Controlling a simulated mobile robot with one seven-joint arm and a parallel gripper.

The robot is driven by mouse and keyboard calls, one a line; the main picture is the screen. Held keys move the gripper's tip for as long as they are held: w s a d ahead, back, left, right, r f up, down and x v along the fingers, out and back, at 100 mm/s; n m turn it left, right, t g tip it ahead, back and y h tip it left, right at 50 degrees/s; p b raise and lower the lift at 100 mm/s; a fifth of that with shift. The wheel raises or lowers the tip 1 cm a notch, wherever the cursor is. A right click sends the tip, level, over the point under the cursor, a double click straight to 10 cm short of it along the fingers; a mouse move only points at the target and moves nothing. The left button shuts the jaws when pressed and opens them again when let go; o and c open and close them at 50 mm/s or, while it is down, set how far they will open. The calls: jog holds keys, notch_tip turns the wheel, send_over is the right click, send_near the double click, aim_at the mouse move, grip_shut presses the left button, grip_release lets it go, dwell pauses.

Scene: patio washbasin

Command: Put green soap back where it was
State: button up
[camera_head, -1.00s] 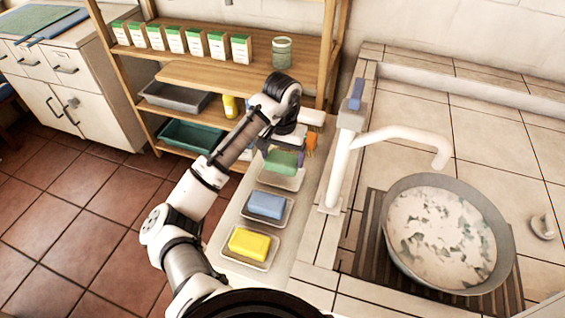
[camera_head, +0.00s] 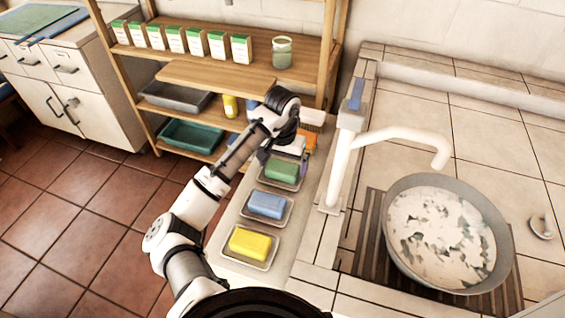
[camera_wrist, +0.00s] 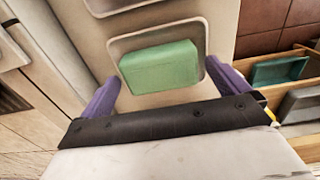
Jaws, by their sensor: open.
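The green soap (camera_head: 281,170) lies in the farthest of three small trays in a row along the narrow ledge. In the wrist view the green soap (camera_wrist: 160,66) rests inside its tray (camera_wrist: 200,32), and the tray's rim shows around it. My gripper (camera_wrist: 168,95) is open, with its purple fingers spread beyond the soap's near corners and nothing held between them. In the head view my gripper (camera_head: 300,160) is partly hidden by the wrist, just beyond the green soap.
The blue soap (camera_head: 266,205) and yellow soap (camera_head: 249,243) sit in the nearer trays. The white faucet (camera_head: 340,165) and a basin of cloudy water (camera_head: 440,235) stand to the right. A wooden shelf (camera_head: 215,78) with boxes and a jar stands behind my arm.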

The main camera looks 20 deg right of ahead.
aim_at(283, 167)
notch_tip(283, 167, up, 12)
jog(key=shift+r, duration=0.15)
dwell(0.4)
